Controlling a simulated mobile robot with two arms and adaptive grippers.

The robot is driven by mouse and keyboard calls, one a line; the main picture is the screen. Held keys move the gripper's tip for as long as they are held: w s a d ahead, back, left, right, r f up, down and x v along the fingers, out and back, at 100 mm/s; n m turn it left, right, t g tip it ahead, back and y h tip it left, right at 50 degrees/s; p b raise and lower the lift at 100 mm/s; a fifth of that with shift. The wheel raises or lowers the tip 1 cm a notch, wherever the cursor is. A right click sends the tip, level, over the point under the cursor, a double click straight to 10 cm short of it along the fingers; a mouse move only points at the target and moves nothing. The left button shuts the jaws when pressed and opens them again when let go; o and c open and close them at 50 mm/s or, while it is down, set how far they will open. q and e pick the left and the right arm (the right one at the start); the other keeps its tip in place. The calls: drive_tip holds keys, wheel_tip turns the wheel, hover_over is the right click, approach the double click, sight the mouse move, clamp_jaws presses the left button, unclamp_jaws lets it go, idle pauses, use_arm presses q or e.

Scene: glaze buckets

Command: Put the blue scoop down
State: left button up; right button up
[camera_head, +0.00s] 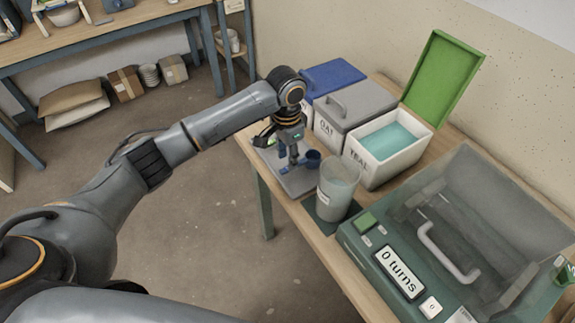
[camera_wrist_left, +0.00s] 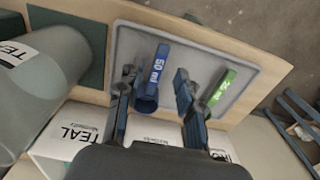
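The blue scoop (camera_wrist_left: 152,80), marked 50 ml, appears to lie on a grey tray (camera_wrist_left: 200,60); its cup is toward the gripper. The same gripper shows in the head view (camera_head: 292,160), pointing down. A green scoop (camera_wrist_left: 222,88) lies on the tray beside it, partly hidden by a finger. My right gripper is not in view.
A clear container (camera_head: 338,190) stands on a dark mat close to the tray. Behind are an open white TEAL bucket (camera_head: 372,173), a closed grey bucket (camera_head: 345,110) and a blue one (camera_head: 333,75). A green machine (camera_head: 440,245) reads 0 turns.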

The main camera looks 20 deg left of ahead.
use_arm(q)
wheel_tip(320, 180, up, 7)
idle(0.3)
drive_tip(key=shift+s, duration=0.1)
idle(1.1)
